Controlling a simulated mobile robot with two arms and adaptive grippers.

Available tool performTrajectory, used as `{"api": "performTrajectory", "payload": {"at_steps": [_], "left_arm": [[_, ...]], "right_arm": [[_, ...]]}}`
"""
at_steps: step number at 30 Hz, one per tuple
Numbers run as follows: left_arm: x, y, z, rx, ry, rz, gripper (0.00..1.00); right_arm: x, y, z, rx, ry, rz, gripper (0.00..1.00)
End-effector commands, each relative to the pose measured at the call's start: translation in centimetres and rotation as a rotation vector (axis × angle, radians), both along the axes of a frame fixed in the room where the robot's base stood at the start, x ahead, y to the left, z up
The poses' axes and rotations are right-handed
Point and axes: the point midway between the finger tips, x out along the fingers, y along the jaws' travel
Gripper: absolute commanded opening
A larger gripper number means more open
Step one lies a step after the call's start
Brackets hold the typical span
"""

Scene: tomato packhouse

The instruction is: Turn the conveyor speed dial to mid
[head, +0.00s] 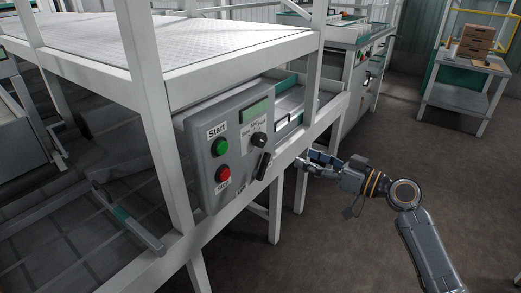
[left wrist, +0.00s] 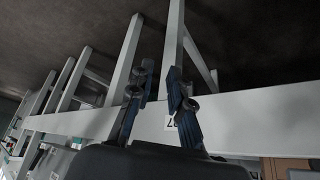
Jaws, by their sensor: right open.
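The conveyor speed dial (head: 259,140) is a black round knob on the grey control box. Small labels surround it; its pointer's direction is too small to tell. My right gripper (head: 306,165) is open and empty, to the right of and slightly below the dial, apart from it, beside the white frame rail. My left gripper (left wrist: 160,72) shows only in the left wrist view; its two fingers are apart with nothing between them, in front of a white beam. The dial cannot be made out in the left wrist view.
The control box (head: 203,175) also carries a green Start button (head: 220,147), a red button (head: 222,174), a green screen (head: 255,110) and a black handle (head: 263,166). A white frame post (head: 160,130) stands left of the box. Open floor (head: 340,240) lies to the right.

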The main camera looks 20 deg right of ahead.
Motion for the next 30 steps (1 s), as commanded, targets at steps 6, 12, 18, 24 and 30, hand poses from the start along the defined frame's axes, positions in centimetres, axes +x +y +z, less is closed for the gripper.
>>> {"api": "performTrajectory", "payload": {"at_steps": [6,12,18,24,30], "left_arm": [[-0.8,0.3,0.0,0.008,0.037,0.003,0.19],[-1.7,0.5,-0.3,0.016,0.078,0.007,0.19],[-1.9,0.6,-0.4,0.019,0.088,0.008,0.19],[-1.8,0.6,-0.4,0.018,0.082,0.008,0.19],[-1.7,0.5,-0.4,0.017,0.078,0.007,0.19]], "right_arm": [[2.2,1.8,0.4,0.002,-0.003,0.003,0.61],[5.7,4.5,0.3,0.005,-0.002,0.002,0.61],[8.7,6.8,0.2,0.004,-0.001,0.0,0.61],[10.4,8.1,0.1,0.002,0.0,0.0,0.61],[10.8,8.4,0.0,0.0,0.002,-0.001,0.61]]}}
